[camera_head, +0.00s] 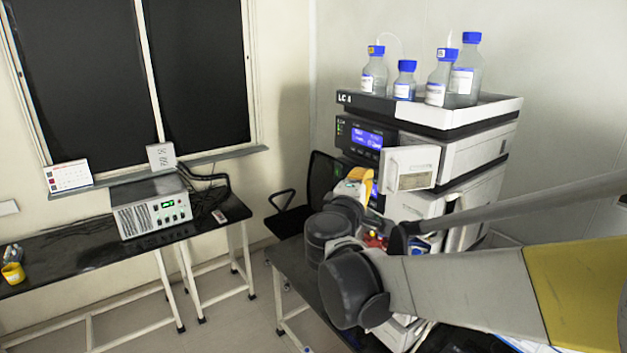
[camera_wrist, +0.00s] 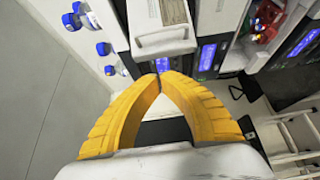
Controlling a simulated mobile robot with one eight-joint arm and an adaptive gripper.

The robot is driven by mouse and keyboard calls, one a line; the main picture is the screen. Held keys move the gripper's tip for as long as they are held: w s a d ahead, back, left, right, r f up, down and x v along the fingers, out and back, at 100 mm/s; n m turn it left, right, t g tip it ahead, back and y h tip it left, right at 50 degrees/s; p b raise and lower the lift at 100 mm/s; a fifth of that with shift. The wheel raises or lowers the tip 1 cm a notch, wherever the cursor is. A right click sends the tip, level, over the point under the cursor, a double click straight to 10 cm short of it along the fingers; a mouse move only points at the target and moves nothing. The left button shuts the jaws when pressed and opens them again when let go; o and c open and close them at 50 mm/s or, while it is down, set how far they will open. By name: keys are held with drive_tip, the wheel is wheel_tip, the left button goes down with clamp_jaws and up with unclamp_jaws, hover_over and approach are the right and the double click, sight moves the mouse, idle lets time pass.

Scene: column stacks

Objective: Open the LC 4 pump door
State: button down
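The LC 4 stack (camera_head: 362,102) stands at the right in the head view, its name on the top tray. A white pump door (camera_head: 412,168) with a label stands out at an angle from the stack's front, below the blue-lit display. The door also shows in the wrist view (camera_wrist: 161,24), at top centre. My gripper (camera_head: 366,176) has yellow fingers and is just left of the door in the head view. In the wrist view my gripper's fingertips (camera_wrist: 160,76) meet with nothing visible between them, close below the door's edge. Whether they touch the door I cannot tell.
Several blue-capped bottles (camera_head: 438,80) stand on the stack's top tray. A black chair (camera_head: 290,208) is behind the stack's bench. A side bench (camera_head: 85,245) at left carries a grey instrument (camera_head: 150,208). Open floor (camera_head: 228,318) lies between the benches.

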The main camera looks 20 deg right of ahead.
sight(387, 169)
drive_tip(key=d, duration=0.1)
drive_tip(key=w+d+p, duration=0.1)
drive_tip(key=d, duration=0.1)
drive_tip(key=w+d+p, duration=0.1)
drive_tip(key=d, duration=0.1)
drive_tip(key=shift+d, duration=0.25)
drive_tip(key=shift+s+r, duration=0.1)
drive_tip(key=shift+s, duration=0.25)
drive_tip(key=shift+s, duration=0.1)
